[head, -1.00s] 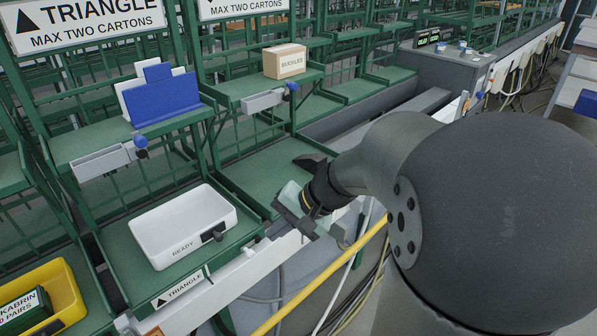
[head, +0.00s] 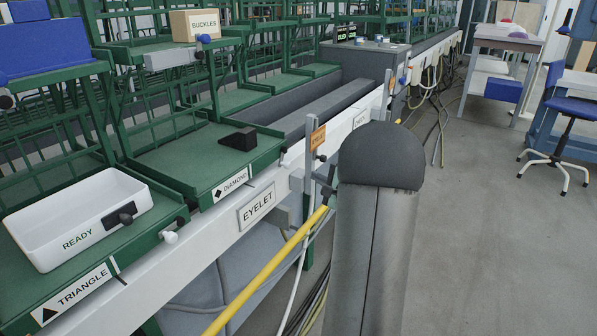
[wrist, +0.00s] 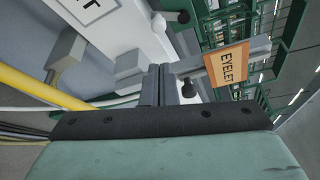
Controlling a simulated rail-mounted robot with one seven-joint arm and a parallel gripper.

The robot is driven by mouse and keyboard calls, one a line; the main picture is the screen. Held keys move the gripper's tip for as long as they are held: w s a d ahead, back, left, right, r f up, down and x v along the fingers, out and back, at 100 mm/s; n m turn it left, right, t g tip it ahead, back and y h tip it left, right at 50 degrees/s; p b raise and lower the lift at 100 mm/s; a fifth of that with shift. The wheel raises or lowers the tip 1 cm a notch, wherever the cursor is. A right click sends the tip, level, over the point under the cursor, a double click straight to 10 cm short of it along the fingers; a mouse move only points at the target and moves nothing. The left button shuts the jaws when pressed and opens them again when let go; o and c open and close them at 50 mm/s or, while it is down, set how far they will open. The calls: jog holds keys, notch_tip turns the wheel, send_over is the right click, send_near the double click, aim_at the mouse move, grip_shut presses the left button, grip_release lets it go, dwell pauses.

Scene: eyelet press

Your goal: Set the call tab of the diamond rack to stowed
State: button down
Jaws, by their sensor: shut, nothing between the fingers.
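The diamond rack's lower shelf (head: 180,154) is at centre left of the head view, with a diamond label (head: 231,185) on its front edge. Its upper shelf has a grey holder (head: 170,58) with a blue ball knob (head: 205,38). I cannot tell for sure which part is the call tab. My gripper (wrist: 160,72) is shut and empty, its fingers together in the wrist view. It is beside an orange EYELET sign (wrist: 227,66) and a black knob (wrist: 188,90). In the head view my arm largely hides the gripper, near the orange sign's post, right of the diamond rack.
A black wedge (head: 240,139) lies on the diamond shelf. A white READY tray (head: 75,222) sits on the triangle shelf at left. The floor (head: 480,240) at right is open.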

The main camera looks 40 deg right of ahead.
jog(key=w+f, duration=0.1)
jog(key=w, duration=0.9)
jog(key=shift+d+f+b, duration=0.15)
jog(key=shift+f+b, duration=0.05)
jog(key=shift+b, duration=0.25)
